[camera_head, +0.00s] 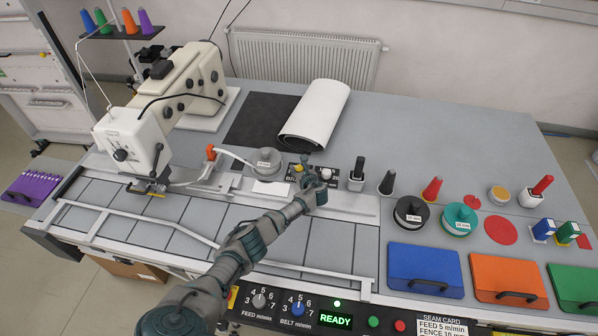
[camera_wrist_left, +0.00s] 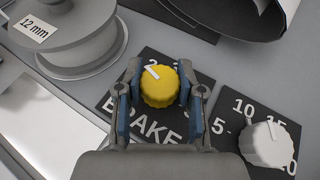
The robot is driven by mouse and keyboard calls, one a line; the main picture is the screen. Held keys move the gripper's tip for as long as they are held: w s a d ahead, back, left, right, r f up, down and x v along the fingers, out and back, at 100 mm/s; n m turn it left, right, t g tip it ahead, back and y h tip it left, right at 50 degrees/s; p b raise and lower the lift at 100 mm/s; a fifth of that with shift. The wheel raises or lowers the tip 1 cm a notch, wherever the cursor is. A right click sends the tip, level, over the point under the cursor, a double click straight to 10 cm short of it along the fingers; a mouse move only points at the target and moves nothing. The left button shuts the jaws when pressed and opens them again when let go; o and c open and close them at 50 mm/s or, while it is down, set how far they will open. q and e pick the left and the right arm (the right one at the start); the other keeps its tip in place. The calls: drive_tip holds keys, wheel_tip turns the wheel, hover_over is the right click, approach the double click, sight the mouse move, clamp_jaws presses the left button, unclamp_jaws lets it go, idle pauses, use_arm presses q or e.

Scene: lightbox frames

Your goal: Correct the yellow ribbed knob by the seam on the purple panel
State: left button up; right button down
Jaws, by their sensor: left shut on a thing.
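The yellow ribbed knob (camera_wrist_left: 160,86) sits on a black plate (camera_wrist_left: 146,120) lettered BRAKE. A pale pointer mark shows at its upper left, near a "2"; the rest of the scale is partly hidden. My left gripper (camera_wrist_left: 161,90) is shut on the knob, one blue-grey finger on each side. In the head view the knob (camera_head: 298,168) shows just beyond the left gripper (camera_head: 309,176). A purple panel with white marks (camera_head: 33,188) lies at the far left; I cannot read it. The seam card (camera_head: 441,326) at the front edge shows FEED 5 m/min and a FENCE line, cut off below.
A white knob (camera_wrist_left: 263,146) with a 5-10-15 scale is close right of the gripper. A grey 12 mm spool (camera_wrist_left: 67,30) is close left. The sewing machine (camera_head: 165,100) stands left; a white roll (camera_head: 316,112) lies behind. Handles, spools and coloured boxes crowd the right.

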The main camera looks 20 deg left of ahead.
use_arm(q)
drive_tip(key=n+g+b, duration=0.1)
drive_tip(key=n+y+b, duration=0.1)
drive_tip(key=shift+d+f+g+b, duration=0.1)
drive_tip(key=shift+f+g+b, duration=0.25)
drive_tip(key=shift+g+b, duration=0.05)
drive_tip(key=shift+r+n+g+y+b, duration=0.2)
drive_tip(key=shift+n+g+y+b, duration=0.35)
drive_tip(key=shift+b, duration=0.35)
drive_tip(key=o, duration=1.2)
drive_tip(key=shift+c, duration=0.2)
drive_tip(key=shift+w, duration=0.1)
